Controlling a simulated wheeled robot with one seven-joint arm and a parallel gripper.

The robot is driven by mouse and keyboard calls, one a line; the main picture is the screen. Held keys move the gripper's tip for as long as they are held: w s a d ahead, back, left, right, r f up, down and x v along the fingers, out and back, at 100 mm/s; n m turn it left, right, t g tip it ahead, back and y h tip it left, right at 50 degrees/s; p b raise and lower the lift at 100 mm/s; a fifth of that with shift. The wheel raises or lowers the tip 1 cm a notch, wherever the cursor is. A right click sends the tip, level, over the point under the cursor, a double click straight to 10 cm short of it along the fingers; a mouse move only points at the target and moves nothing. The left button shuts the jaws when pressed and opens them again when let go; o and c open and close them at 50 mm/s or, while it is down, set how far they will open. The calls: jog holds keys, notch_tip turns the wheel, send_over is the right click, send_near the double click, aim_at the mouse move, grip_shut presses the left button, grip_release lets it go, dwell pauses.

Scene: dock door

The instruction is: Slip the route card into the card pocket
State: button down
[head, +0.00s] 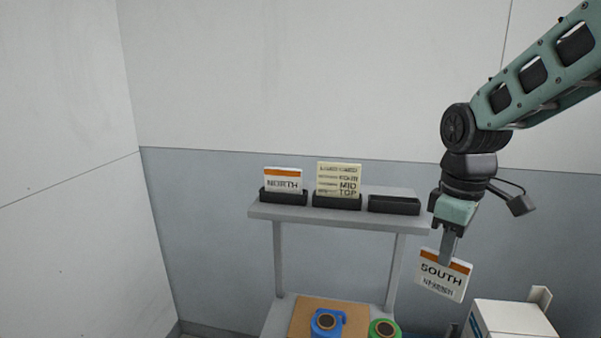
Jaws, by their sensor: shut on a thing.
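My gripper (448,258) is shut on the top edge of a white route card (440,281) with an orange band and the word SOUTH. The card hangs slightly tilted, below and to the right of the shelf (340,217), apart from it. Three black pockets stand in a row on the shelf. The left pocket (283,198) holds a NORTH card (283,181). The middle pocket (337,203) holds a cream card (338,179) with lines of text including MID and TOP. The right pocket (394,206) looks empty.
Below the shelf, a blue tape dispenser (325,323) sits on a brown board (300,316), with a green round item (384,329) to its right. A white box (510,318) stands at the lower right, below the held card. The space above the shelf is clear.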

jog(key=d+f+m+b, duration=0.1)
jog(key=d+f+m, duration=0.1)
jog(key=f, duration=0.9)
jog(key=d+f+m+b, duration=0.2)
jog(key=f+m, duration=0.2)
jog(key=f, duration=0.7)
jog(key=s+d+f+m+b, duration=0.1)
jog(key=d+f+m+b, duration=0.1)
jog(key=f, duration=1)
jog(key=shift+d+m, duration=0.6)
jog(key=shift+m, duration=0.2)
